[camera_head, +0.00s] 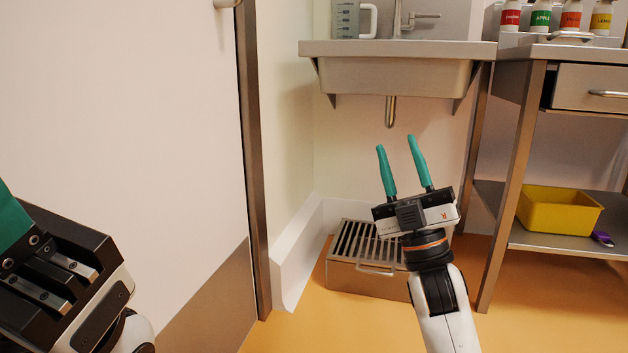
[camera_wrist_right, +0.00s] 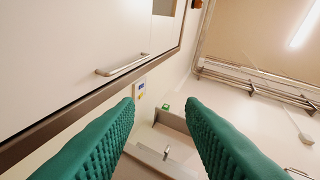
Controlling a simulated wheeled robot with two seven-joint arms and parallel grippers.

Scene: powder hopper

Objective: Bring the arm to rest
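My right gripper (camera_head: 402,164) is in the middle of the head view, in front of the wall below the sink. Its two green fingers point up and stand apart with nothing between them. In the right wrist view the same gripper (camera_wrist_right: 160,125) shows its green fingers wide apart and empty. My left gripper (camera_head: 8,225) is at the left edge of the head view. Only part of its body and one green finger show, so its opening is hidden.
A sink (camera_head: 395,75) hangs on the wall above my right gripper. A slatted metal box (camera_head: 368,275) is on the floor behind it. A steel bench (camera_head: 510,180) with a yellow bin (camera_head: 558,212) stands right. A white door (camera_head: 130,120) is left, near my left gripper.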

